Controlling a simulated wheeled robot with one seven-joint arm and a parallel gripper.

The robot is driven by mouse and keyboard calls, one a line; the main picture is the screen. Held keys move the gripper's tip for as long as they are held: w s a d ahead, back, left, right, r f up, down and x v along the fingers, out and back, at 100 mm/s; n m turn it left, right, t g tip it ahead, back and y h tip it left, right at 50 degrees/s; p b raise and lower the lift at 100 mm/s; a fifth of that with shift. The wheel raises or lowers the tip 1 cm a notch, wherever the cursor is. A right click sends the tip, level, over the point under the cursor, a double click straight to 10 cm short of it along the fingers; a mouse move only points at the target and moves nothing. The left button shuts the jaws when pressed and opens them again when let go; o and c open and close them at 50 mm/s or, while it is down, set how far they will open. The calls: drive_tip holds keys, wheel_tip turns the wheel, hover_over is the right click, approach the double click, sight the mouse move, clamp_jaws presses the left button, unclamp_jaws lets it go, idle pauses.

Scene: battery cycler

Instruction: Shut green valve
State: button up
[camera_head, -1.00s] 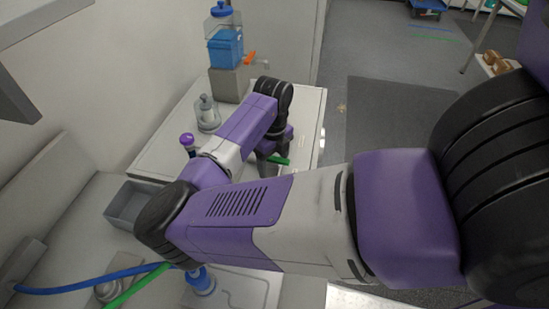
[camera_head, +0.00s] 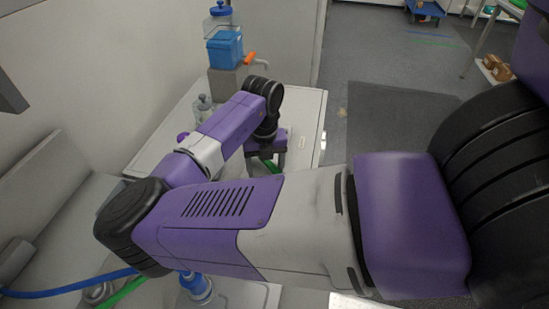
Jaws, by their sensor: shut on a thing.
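The handle lies slantwise. The valve's body and exact finger contact are mostly hidden by my own arm and hand.
A blue-lidded container (camera_head: 222,20) and a blue box (camera_head: 225,50) stand on a grey block at the back, beside an orange handle (camera_head: 249,58). A glass vessel (camera_head: 203,108) stands left of my forearm. Blue (camera_head: 70,287) and green (camera_head: 122,292) hoses run at lower left.

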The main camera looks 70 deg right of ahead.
drive_tip(key=shift+w+a, duration=0.1)
drive_tip(key=shift+w, duration=0.3)
drive_tip(key=shift+o, duration=0.3)
drive_tip(key=shift+w+m+b, duration=0.2)
drive_tip(key=shift+m+b, duration=0.2)
drive_tip(key=shift+m, duration=0.1)
drive_tip(key=shift+w+a+f+m+b, duration=0.15)
drive_tip(key=shift+w+m+b, duration=0.15)
drive_tip(key=shift+m, duration=0.3)
drive_tip(key=c, duration=0.7)
drive_tip(key=shift+w+m+b, duration=0.3)
drive_tip(key=shift+m+b, duration=0.25)
drive_tip(key=shift+m, duration=0.65)
drive_tip(key=shift+c, duration=0.2)
drive_tip(key=shift+s+r, duration=0.1)
drive_tip(key=shift+r, duration=0.1)
drive_tip(key=shift+o, duration=1.2)
